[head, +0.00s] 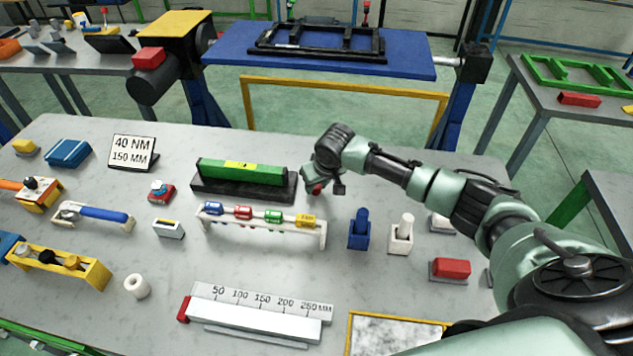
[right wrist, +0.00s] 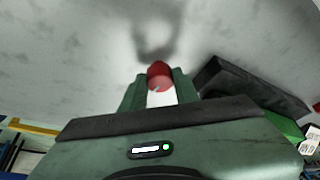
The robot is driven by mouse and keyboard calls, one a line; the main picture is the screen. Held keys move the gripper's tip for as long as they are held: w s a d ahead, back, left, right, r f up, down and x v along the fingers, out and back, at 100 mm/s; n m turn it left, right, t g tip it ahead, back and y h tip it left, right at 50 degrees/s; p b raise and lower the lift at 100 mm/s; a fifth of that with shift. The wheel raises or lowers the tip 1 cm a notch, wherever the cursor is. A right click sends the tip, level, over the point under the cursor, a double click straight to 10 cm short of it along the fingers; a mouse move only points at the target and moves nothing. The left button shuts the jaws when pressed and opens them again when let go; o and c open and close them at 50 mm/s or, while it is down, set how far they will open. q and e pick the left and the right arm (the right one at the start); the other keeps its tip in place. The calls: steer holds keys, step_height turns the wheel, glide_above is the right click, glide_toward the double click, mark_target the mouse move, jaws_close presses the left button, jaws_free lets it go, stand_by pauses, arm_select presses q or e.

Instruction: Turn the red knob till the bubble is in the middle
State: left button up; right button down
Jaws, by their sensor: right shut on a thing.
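A green spirit level (head: 240,172) lies on a black base (head: 243,191) on the table, with a yellow vial window (head: 238,164) on top. A small dark mark shows in the window; the bubble's exact place is too small to tell. My right gripper (head: 322,184) is just right of the base's right end, low over the table. It is shut on the red knob (head: 316,189). In the right wrist view, the red knob (right wrist: 159,75) sits between the two green fingers (right wrist: 159,92). My left gripper is not in view.
A white rack with coloured drivers (head: 262,225) stands in front of the level. Blue (head: 359,232) and white (head: 401,236) holders stand right of it. A sign (head: 132,150) reading 40 NM, 150 MM is at the left. A ruler fixture (head: 258,312) lies nearer.

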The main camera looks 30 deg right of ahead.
steer(key=shift+d+r+n+y+p, duration=0.1)
steer(key=shift+n+y+p, duration=0.2)
steer(key=shift+n, duration=0.6)
steer(key=n+y, duration=0.1)
steer(key=n, duration=0.1)
steer(key=shift+w+n, duration=0.1)
steer(key=shift+n, duration=0.3)
steer(key=n+b, duration=0.1)
steer(key=n+g+y, duration=0.1)
steer(key=n, duration=0.1)
steer(key=shift+d+f+b, duration=0.15)
steer(key=shift+f+b, duration=0.05)
steer(key=shift+b, duration=0.2)
steer(key=shift+r+n+y+b, duration=0.1)
steer(key=shift+n+y+b, duration=0.4)
steer(key=shift+n, duration=0.5)
steer(key=shift+g, duration=0.3)
steer(key=c, duration=1.1)
jaws_free()
steer(key=shift+o, duration=0.2)
